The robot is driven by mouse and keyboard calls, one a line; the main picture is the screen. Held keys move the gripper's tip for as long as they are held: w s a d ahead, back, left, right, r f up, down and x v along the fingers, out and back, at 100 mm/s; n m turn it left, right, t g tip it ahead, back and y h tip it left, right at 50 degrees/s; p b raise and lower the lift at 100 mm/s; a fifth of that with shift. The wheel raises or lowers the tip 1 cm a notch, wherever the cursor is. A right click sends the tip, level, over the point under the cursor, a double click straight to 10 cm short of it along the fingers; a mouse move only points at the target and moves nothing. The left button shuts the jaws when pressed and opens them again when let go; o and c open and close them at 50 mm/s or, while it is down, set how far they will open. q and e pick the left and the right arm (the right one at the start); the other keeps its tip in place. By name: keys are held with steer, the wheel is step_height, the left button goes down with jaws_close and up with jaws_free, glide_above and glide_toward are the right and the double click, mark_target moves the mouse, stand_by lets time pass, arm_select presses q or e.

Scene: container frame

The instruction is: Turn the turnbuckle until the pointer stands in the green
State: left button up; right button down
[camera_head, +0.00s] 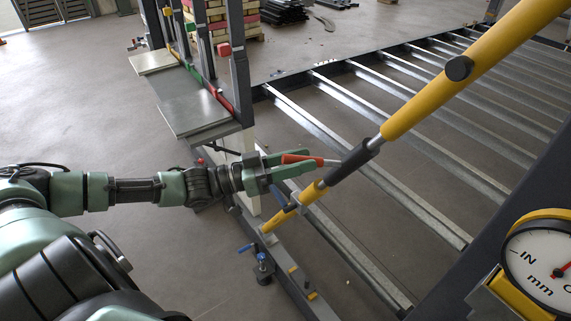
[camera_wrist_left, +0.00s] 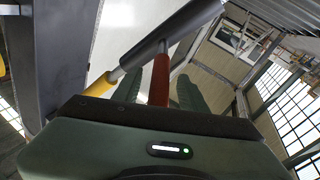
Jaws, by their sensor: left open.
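The turnbuckle is a dark grey sleeve (camera_head: 355,160) between a thick yellow tube (camera_head: 470,65) and a thinner yellow end (camera_head: 313,193), slanting up to the right. Its red-gripped handle (camera_head: 302,158) sticks out to the left. My left gripper (camera_head: 300,165) is open with its green fingers on either side of the handle. The left wrist view shows the red handle (camera_wrist_left: 160,80) between the two fingers, with gaps visible. The round gauge (camera_head: 543,262) is cut off at the right edge; its red pointer (camera_head: 562,270) shows, but no green zone is visible. My right gripper is out of view.
A grey steel frame with metal crossbars (camera_head: 400,195) lies behind the turnbuckle. A dark upright rack with a pale shelf plate (camera_head: 195,105) stands behind my left forearm. A blue-handled clamp (camera_head: 262,262) sits low on the frame. Open floor (camera_head: 90,110) lies at left.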

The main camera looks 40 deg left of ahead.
arm_select(q)
steer(key=shift+p+v, duration=0.35)
steer(key=shift+v, duration=2.15)
steer(key=s+d+f+n+g+y, duration=0.15)
steer(key=s+d+f+y, duration=0.25)
steer(key=d+f, duration=0.4)
steer(key=s+d+f+g+y, duration=0.35)
steer(key=d+f, duration=0.25)
steer(key=f, duration=0.5)
steer(key=s+a+f+n+g+y, duration=0.25)
steer(key=s+g+y, duration=0.35)
steer(key=s, duration=0.7)
step_height(320, 180, down, 25)
steer(key=g, duration=0.1)
steer(key=s+a+f+g, duration=0.1)
steer(key=s+a+f, duration=0.2)
steer(key=s+f, duration=1.4)
steer(key=shift+s+a+f+m+g, duration=0.2)
steer(key=shift+s+f+m+g, duration=0.1)
steer(key=shift+s+m, duration=0.15)
